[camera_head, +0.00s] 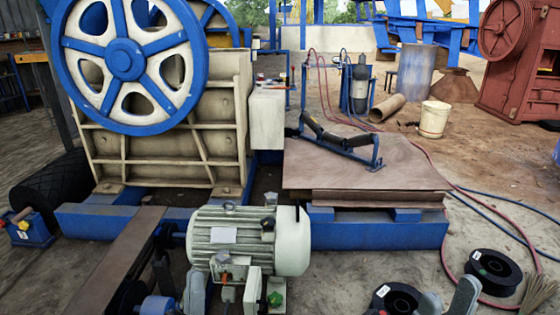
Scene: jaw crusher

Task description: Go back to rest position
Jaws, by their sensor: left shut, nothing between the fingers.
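My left gripper (195,293) shows at the bottom edge, left of centre, in front of the pale green electric motor. It is shut and holds nothing. My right gripper (447,301) shows at the bottom edge on the right. Its two grey fingertips stand apart with nothing seen between them, close to the black cable spools. The rest of both arms is out of view below.
The electric motor (245,238) and a jaw crusher with a blue flywheel (126,59) stand ahead on blue beams. A brown plate stack (365,172) carries a roller frame. Black spools (493,272) and hoses lie at right. Open floor lies between plates and spools.

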